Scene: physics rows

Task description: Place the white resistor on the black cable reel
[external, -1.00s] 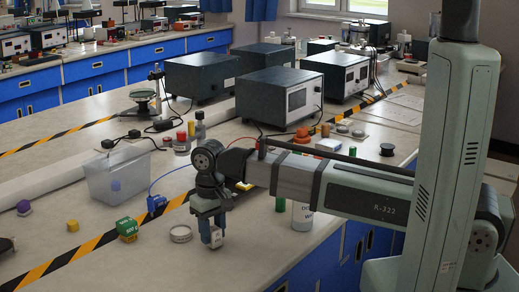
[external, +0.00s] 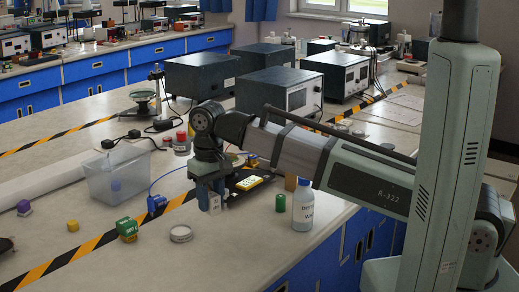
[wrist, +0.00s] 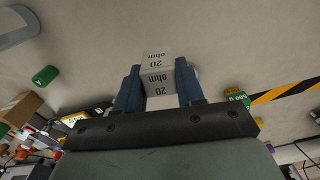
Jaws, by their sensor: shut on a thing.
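The white resistor is a pale block (wrist: 155,77) marked "20 ohm" in the wrist view. My gripper (wrist: 157,68) is shut on it, with a blue finger on each side. In the external view my gripper (external: 209,202) points down and holds the resistor (external: 215,204) above the bench, behind the white round dish. I cannot clearly identify the black cable reel. A small dark round thing (external: 387,147) behind my arm at the right may be it; a dark thing (external: 6,244) is also cut off at the left edge.
A green block (external: 127,229) and a white dish (external: 181,234) are at the front.

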